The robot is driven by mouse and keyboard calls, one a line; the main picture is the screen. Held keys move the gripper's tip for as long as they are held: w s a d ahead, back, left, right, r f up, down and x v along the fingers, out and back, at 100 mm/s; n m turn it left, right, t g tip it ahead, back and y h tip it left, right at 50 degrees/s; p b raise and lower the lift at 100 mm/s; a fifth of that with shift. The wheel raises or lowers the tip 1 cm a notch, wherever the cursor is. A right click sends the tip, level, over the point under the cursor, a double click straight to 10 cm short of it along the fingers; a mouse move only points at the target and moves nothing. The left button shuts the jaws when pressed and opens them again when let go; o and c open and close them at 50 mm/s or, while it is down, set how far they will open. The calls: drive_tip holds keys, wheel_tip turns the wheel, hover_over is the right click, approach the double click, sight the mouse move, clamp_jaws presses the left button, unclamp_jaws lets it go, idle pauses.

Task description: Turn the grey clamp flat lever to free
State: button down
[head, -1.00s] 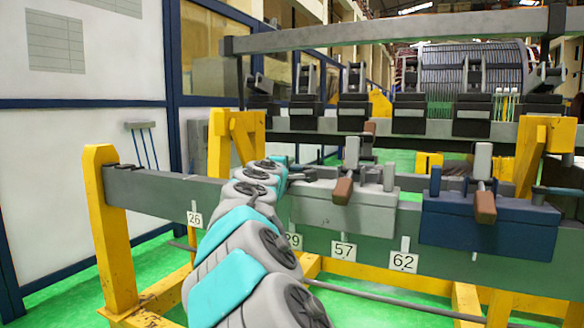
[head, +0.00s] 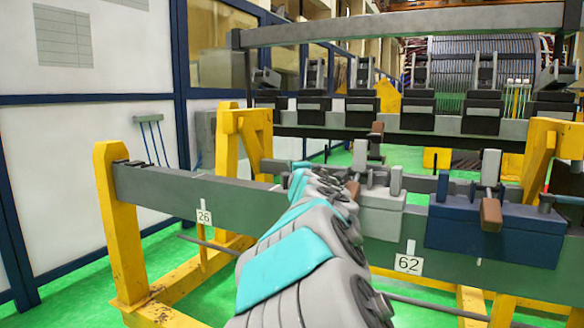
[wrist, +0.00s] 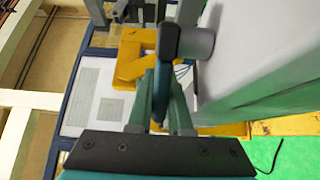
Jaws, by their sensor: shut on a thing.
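The grey clamp (head: 383,219) is a pale block on the rail, partly hidden behind my arm in the head view. In the wrist view, the flat lever (wrist: 161,92) is a dark narrow bar with a rounded end beside a grey cylinder (wrist: 195,43). My gripper (wrist: 163,85) is shut on this lever, one finger on each side. In the head view my arm hides the gripper and the lever's end of the clamp.
A dark blue clamp (head: 495,228) with its own brown handle stands to the right on the grey rail (head: 160,190). Yellow posts (head: 122,225) hold the rail. Behind is a row of dark clamps (head: 420,108) on a second beam. Green floor lies below.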

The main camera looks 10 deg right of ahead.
drive_tip(key=c, duration=0.8)
unclamp_jaws()
drive_tip(key=shift+c, duration=0.2)
drive_tip(key=shift+w+f+h+b, duration=0.1)
drive_tip(key=shift+w+h+b, duration=0.05)
drive_tip(key=shift+h+b, duration=0.2)
